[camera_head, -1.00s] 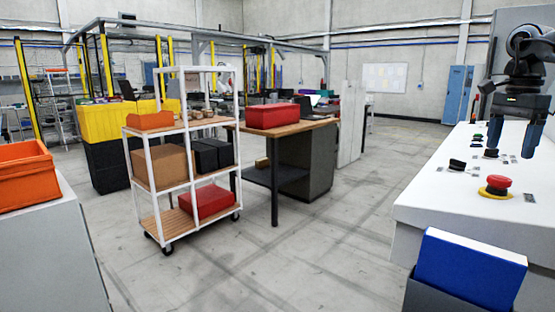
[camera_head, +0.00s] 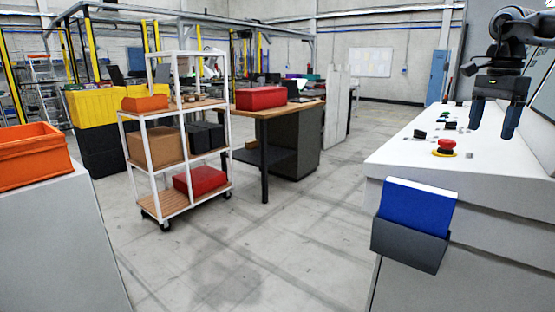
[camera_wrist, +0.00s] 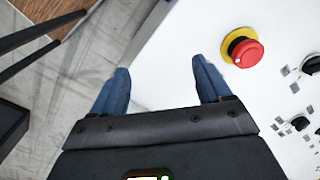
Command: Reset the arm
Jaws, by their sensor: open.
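My gripper (camera_head: 493,121) is at the right of the head view, above the white control panel (camera_head: 395,155). Its two blue fingers point down, apart and with nothing between them. In the wrist view my gripper (camera_wrist: 160,88) is open and empty, over the panel's edge and the floor. A red emergency button (camera_head: 446,147) on a yellow ring sits on the panel, left of and below the fingers in the head view. In the wrist view the red button (camera_wrist: 245,50) lies to the right of the fingers, apart from them.
Several black knobs (camera_head: 420,134) stand on the panel. A grey holder (camera_head: 408,246) with a blue binder (camera_head: 418,205) hangs on its front. A white shelf cart (camera_head: 150,165), a wooden-topped table (camera_head: 290,108) and an orange crate (camera_head: 32,155) stand to the left. The middle floor is clear.

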